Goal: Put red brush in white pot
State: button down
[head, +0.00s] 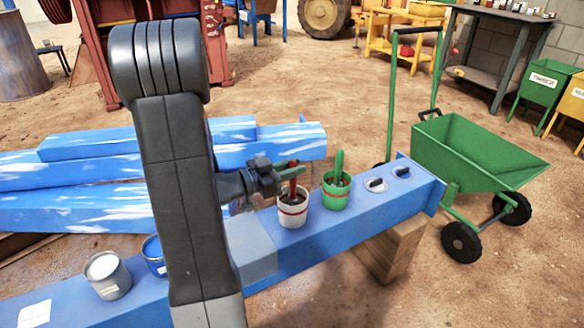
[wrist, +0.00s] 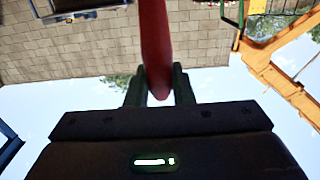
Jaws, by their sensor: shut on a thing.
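My gripper (head: 290,170) is shut on the red brush (head: 293,189), just above the white pot. The brush stands roughly upright, and its lower end appears to be inside the mouth of the white pot (head: 291,217). I cannot tell whether it touches the pot's bottom. The pot has a red band and stands on the blue beam. In the wrist view the red brush (wrist: 156,45) runs between the two dark fingers of my gripper (wrist: 158,84). The pot is not in the wrist view.
A green pot (head: 335,199) with a green brush stands close to the right of the white pot. A grey pot (head: 108,277) and a blue pot (head: 154,256) stand on the blue beam (head: 345,230) at left. A green wheelbarrow (head: 470,150) is at right.

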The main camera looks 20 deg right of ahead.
jog(key=c, duration=1.2)
grip_release()
jog(key=shift+o, duration=0.2)
jog(key=p, duration=0.2)
send_near(292, 161)
notch_tip(292, 161, down, 2)
jog(key=shift+f, duration=0.15)
jog(key=shift+d, duration=0.1)
jog(key=d+r, duration=0.1)
jog(key=d, duration=0.5)
jog(key=w+d+r, duration=0.1)
jog(key=d, duration=0.3)
jog(key=shift+r+p, duration=0.3)
jog(key=shift+r, duration=0.05)
jog(key=shift+r+p, duration=0.75)
jog(key=shift+r, duration=0.05)
